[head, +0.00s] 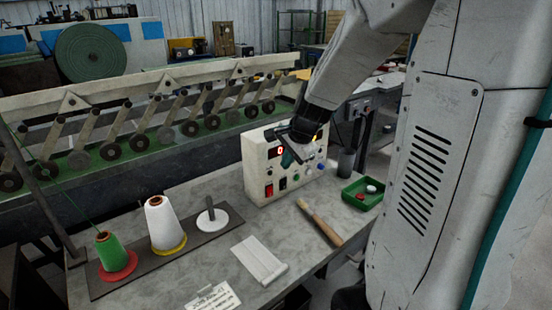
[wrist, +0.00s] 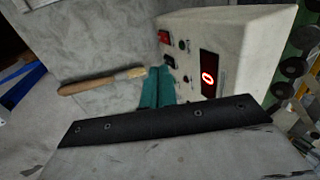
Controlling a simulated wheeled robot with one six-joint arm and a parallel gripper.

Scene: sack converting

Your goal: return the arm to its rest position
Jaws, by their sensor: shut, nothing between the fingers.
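My arm reaches in from the upper right of the head view. My gripper (head: 290,158) is shut and empty, with teal fingers, in front of the upper face of the cream control box (head: 262,190). In the wrist view, the teal fingers (wrist: 157,87) lie together beside the control box (wrist: 260,30). The box has a red lit display, a red switch and several knobs, and the gripper hides part of its panel. I cannot tell whether the fingers touch the box.
On the grey table (head: 200,200) are a green thread cone (head: 111,252), a white cone (head: 165,222), an empty spindle (head: 211,217), a white folded piece (head: 260,260), a wooden-handled brush (head: 320,222) and a green tray (head: 348,196). A roller machine (head: 140,110) stands behind.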

